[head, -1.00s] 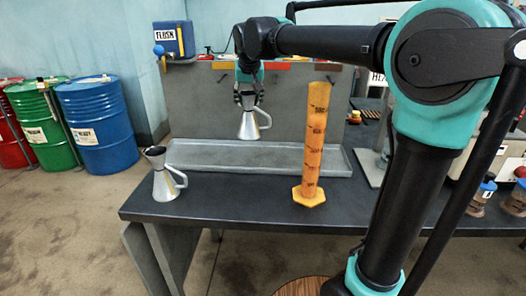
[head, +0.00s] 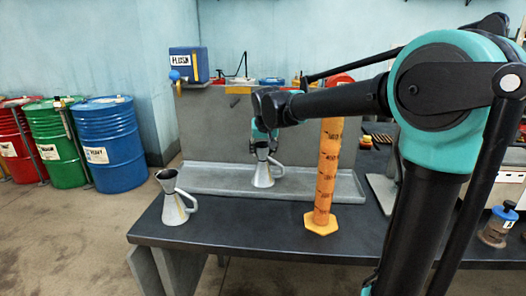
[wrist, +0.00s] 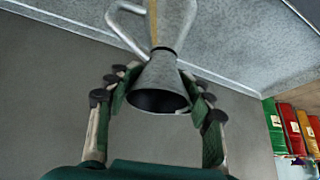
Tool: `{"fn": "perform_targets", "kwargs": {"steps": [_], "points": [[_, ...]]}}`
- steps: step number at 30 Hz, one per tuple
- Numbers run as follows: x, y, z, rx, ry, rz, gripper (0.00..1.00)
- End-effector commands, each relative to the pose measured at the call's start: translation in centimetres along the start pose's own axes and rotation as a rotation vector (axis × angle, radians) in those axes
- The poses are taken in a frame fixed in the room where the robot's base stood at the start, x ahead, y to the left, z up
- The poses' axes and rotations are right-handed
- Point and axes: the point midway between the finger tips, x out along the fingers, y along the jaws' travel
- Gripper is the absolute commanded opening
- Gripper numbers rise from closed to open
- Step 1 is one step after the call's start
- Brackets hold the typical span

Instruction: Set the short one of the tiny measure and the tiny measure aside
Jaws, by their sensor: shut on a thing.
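One metal measure (head: 263,176), a double cone with a side handle, is upright at the grey tray in the head view. My gripper (head: 263,147) is shut around its upper part from above. In the wrist view the same measure (wrist: 163,75) sits between the two fingers of my gripper (wrist: 157,100), its dark open mouth facing the camera. Whether its foot touches the tray floor I cannot tell. A second metal measure (head: 174,207) stands upright on the dark table near its left front edge, with its handle to the right.
The long grey tray (head: 330,193) runs along the back of the table (head: 260,232). A tall orange graduated cylinder (head: 326,180) stands right of the held measure. A blue FLUSH container (head: 188,64) is behind. The table between the second measure and the cylinder is clear.

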Motion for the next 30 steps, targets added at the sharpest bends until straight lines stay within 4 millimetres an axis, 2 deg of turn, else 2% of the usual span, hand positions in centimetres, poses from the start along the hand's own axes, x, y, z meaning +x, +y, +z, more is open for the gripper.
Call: {"fn": "perform_targets", "kwargs": {"steps": [7,8,13,23,26,30], "points": [[0.2,0.0,0.1,0.000,0.000,0.000,0.00],[0.2,0.0,0.1,0.000,0.000,0.000,0.52],[0.2,0.0,0.1,0.000,0.000,0.000,0.73],[0.1,0.0,0.0,0.000,0.000,0.000,0.73],[-0.7,0.0,0.0,0.000,0.000,0.000,0.73],[-3.0,0.0,0.0,-0.001,0.000,0.000,0.73]]}}
